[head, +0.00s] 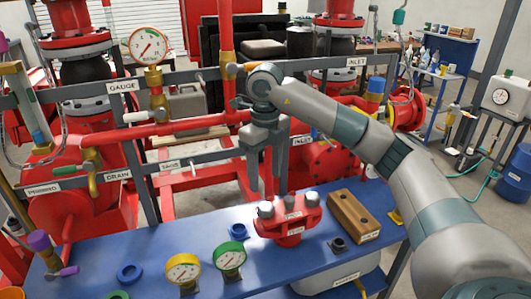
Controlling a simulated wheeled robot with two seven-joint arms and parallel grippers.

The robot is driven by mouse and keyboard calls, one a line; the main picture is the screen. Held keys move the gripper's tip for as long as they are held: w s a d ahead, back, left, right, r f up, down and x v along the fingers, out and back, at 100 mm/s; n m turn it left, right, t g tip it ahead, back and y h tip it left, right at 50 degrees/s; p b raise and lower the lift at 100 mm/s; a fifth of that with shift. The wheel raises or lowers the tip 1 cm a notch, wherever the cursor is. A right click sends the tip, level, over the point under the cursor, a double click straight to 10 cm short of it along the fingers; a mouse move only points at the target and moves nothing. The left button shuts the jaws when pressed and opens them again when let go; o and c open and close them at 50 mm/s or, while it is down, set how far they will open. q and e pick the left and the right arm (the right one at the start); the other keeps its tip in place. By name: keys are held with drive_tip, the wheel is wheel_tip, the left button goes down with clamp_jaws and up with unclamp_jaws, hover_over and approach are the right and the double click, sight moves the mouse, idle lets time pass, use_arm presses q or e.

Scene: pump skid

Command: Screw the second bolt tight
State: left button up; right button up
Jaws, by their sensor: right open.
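A red flanged part (288,228) with a small white label stands on the blue bench top. My right gripper (268,192) points down just above and behind the left side of the red part. Its two fingers are apart, with nothing seen between them. Whether a fingertip touches a bolt I cannot tell. How far each bolt is screwed in is not clear. My left gripper is not in view.
The blue bench (130,245) carries two gauges, yellow (183,270) and green (230,257), left of the red part. A wooden block (352,216) and a small dark fitting (338,245) stand to its right. Red piping and grey labelled rails (190,163) lie behind.

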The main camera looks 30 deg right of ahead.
wheel_tip(320, 180, up, 7)
idle(0.5)
idle(0.6)
